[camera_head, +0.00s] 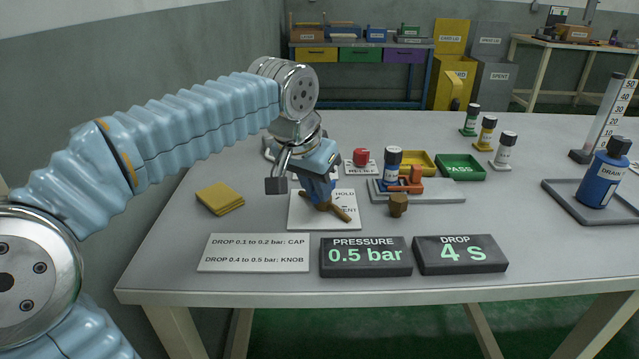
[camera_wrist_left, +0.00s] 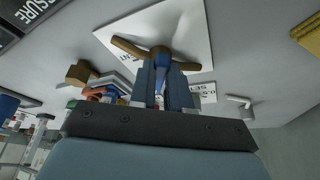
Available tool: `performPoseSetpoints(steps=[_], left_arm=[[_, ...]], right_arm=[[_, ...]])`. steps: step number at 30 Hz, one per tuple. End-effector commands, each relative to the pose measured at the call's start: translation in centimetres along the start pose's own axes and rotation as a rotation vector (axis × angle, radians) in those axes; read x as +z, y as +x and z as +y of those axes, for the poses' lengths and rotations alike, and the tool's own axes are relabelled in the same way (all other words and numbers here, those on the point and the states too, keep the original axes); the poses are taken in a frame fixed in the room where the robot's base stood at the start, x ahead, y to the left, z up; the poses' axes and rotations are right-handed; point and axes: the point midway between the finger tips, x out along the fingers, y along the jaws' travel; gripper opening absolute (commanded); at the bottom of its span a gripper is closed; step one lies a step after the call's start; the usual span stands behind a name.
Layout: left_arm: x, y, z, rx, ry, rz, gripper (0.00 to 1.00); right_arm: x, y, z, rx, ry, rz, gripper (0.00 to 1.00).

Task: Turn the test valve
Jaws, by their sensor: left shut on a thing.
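The test valve has a brown bar handle (camera_head: 341,213) on a white plate (camera_head: 296,222) lettered HOLD and, partly hidden, what looks like VENT. The bar lies slanted, its right end toward the front. My left gripper (camera_head: 321,203) points down over the plate and is shut on the middle of the valve handle. In the left wrist view, the handle (camera_wrist_left: 129,48) sticks out on both sides of my left gripper (camera_wrist_left: 161,63), over the white plate (camera_wrist_left: 188,22). The fingers hide the handle's middle. My right gripper is not in view.
A black display (camera_head: 366,271) reads PRESSURE 0.5 bar; another (camera_head: 460,267) reads DROP 4 s. A white card (camera_head: 253,263) lies front left, a yellow cloth (camera_head: 219,199) left. Right of the valve stand a brown piece (camera_head: 398,206) and a blue-banded column (camera_head: 392,166) in an orange holder.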

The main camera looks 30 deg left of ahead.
Motion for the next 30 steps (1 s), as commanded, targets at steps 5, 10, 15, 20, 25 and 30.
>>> performPoseSetpoints(steps=[5, 10, 15, 20, 25, 30], left_arm=[[-0.07, -0.12, -0.27, 0.039, 0.092, 0.001, 0.00], [-0.08, -0.08, -0.40, 0.063, 0.151, 0.001, 0.00], [-0.08, -0.05, -0.49, 0.073, 0.180, 0.001, 0.00], [-0.07, -0.03, -0.50, 0.076, 0.187, 0.001, 0.00], [-0.07, -0.03, -0.50, 0.076, 0.186, 0.001, 0.00], [-0.07, -0.03, -0.50, 0.076, 0.186, 0.000, 0.29]], right_arm=[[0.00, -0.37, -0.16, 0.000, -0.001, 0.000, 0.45], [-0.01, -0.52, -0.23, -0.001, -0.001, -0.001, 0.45], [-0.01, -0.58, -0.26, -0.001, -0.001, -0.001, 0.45], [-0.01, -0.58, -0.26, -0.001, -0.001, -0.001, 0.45], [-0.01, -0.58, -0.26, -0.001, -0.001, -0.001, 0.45], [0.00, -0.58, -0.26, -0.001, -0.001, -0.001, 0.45]])
